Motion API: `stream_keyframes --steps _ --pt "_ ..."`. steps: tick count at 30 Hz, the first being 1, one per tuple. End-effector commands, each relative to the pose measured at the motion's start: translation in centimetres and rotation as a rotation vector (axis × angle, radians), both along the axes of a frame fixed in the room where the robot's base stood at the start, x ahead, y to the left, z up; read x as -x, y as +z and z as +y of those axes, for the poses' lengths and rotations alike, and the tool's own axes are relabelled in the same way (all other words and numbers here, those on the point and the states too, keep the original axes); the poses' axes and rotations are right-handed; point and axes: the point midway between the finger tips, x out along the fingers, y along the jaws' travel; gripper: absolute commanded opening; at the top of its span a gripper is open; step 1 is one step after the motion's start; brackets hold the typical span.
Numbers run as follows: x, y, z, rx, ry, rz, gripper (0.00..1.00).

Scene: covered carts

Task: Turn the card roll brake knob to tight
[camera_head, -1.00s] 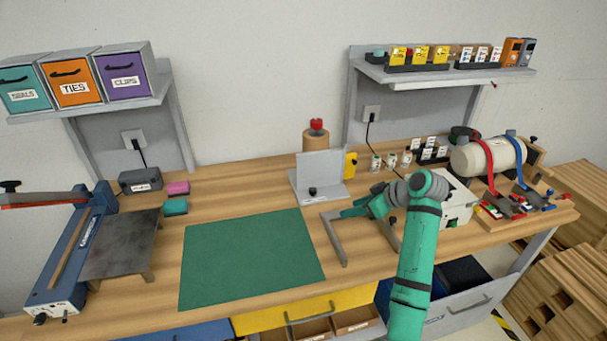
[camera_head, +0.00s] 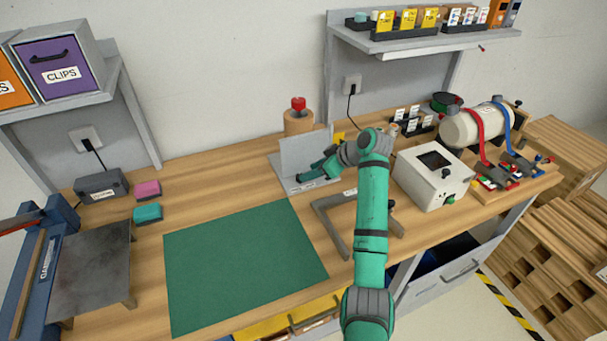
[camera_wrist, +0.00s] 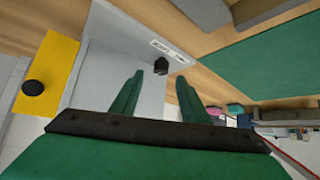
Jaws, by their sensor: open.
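A brown card roll (camera_head: 299,122) stands upright at the back of the bench with a red knob (camera_head: 298,104) on top. I cannot read which knob is the brake knob. In front of it stands a grey angled plate (camera_head: 304,150). In the wrist view this plate (camera_wrist: 115,60) carries a small black knob (camera_wrist: 160,66) beside a white label, too small to read. My gripper (camera_head: 305,172) is at the front of the plate. In the wrist view its fingers (camera_wrist: 160,80) are open and empty, with the black knob showing between the fingertips. My gripper hides that knob in the head view.
A yellow block (camera_wrist: 50,75) with a black knob stands beside the plate. A green mat (camera_head: 240,262) covers the front middle. A grey frame (camera_head: 335,236) and a white box (camera_head: 428,185) stand right.

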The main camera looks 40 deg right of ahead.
Motion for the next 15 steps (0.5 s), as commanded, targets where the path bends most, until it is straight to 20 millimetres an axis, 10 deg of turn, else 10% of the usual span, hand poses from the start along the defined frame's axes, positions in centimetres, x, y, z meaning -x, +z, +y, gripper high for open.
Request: stream_keyframes --steps 15 --pt "-3.2 -3.3 1.3 0.0 0.003 0.0 0.41"
